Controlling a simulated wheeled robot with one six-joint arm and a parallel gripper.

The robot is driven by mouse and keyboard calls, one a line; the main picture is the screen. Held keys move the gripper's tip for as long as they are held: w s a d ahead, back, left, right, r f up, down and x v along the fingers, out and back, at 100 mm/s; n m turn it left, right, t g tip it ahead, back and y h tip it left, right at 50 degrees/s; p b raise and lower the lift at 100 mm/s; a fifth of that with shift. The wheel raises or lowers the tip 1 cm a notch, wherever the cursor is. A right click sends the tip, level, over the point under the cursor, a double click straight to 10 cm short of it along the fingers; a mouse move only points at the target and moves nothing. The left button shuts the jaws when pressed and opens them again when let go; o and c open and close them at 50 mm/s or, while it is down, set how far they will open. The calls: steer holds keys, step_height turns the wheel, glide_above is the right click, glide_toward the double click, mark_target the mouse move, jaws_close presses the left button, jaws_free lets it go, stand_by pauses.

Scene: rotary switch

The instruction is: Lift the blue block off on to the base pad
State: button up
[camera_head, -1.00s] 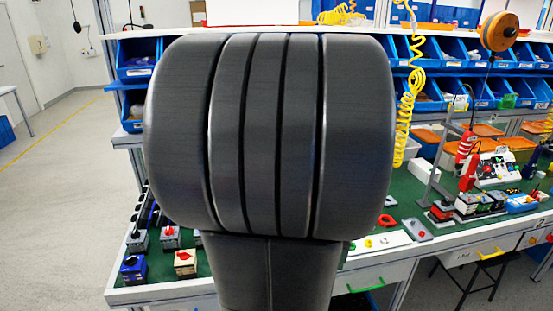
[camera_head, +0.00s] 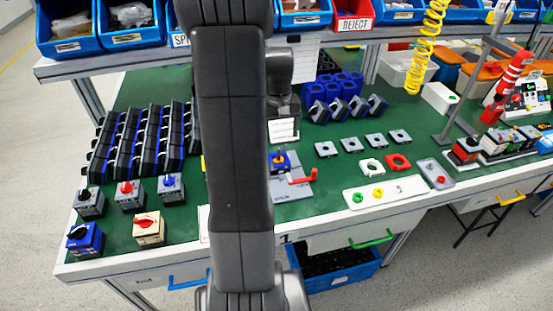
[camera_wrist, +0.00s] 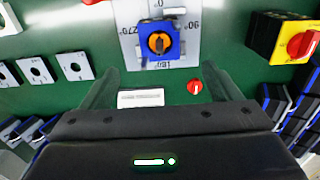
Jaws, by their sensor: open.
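The blue block (camera_wrist: 160,41) shows in the wrist view with an orange ring and a dark knob on top. It sits over a grey plate (camera_wrist: 184,20) printed with angle marks; I cannot tell whether this plate is the base pad. In the head view the blue block (camera_head: 279,163) shows just right of my arm, on the grey plate (camera_head: 290,192) with a red lever. My gripper (camera_wrist: 160,69) is open and empty, its two fingers spread wide. The block lies beyond the fingertips, between their lines. In the head view my arm hides the fingers.
A yellow box with a red knob (camera_wrist: 290,38) stands right of the block in the wrist view. Several switches stand at the bench's front left, including a white one with a red knob (camera_head: 149,228). Dark switch rows (camera_head: 140,140) lie behind. Small grey plates (camera_head: 350,145) lie right.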

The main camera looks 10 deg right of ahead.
step_height(320, 180, down, 4)
steer(key=shift+f, duration=2.85)
steer(key=c, duration=1.2)
step_height(320, 180, up, 10)
steer(key=shift+s+r, duration=0.1)
step_height(320, 180, up, 8)
steer(key=p, duration=0.7)
glide_above(279, 155)
steer(key=shift+w+r, duration=0.2)
steer(key=shift+w, duration=0.05)
